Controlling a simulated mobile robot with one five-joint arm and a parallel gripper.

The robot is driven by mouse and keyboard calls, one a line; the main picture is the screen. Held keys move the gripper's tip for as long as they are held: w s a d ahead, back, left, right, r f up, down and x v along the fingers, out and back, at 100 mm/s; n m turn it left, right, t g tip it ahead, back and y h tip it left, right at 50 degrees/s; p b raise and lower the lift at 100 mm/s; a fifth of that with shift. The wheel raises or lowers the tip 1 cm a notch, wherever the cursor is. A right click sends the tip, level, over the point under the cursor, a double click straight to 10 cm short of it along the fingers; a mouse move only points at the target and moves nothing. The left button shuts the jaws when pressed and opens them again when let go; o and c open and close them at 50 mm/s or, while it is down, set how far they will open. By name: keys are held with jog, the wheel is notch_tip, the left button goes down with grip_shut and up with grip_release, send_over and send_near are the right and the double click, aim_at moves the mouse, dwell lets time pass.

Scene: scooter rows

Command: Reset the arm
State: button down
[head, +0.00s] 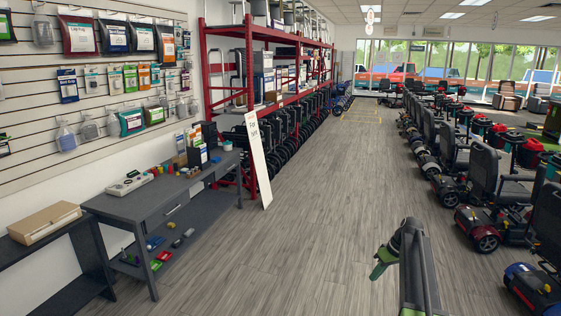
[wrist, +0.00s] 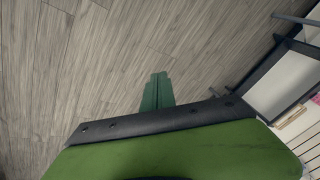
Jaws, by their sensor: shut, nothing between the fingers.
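My gripper (wrist: 157,92) shows in the wrist view as green fingers pressed together beyond a dark bar. It is shut and empty, with bare wood-look floor behind it. In the head view my arm rises at the lower right, over the open aisle. A green part of it (head: 380,268) shows at its left side, but I cannot make out the fingertips there. The arm touches nothing that I can see.
A grey workbench (head: 165,212) with small items stands at the left, beside a lower dark table (head: 50,238). A white sign board (head: 259,160) leans by the red shelving (head: 245,75). Scooters (head: 480,215) line the right side. The middle aisle floor (head: 310,220) is clear.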

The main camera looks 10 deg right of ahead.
jog(key=s+a+g+h, duration=0.1)
jog(key=s+a, duration=0.2)
jog(key=a, duration=0.7)
jog(key=s+a+f+n, duration=0.1)
jog(key=s+a, duration=0.3)
jog(key=a, duration=0.5)
jog(key=s+a+g+h, duration=0.1)
jog(key=s+a, duration=0.2)
jog(key=a, duration=0.7)
jog(key=s+m+h, duration=0.2)
jog(key=s+m, duration=0.2)
jog(key=s, duration=0.6)
jog(key=shift+f+m, duration=0.35)
jog(key=shift+m, duration=0.05)
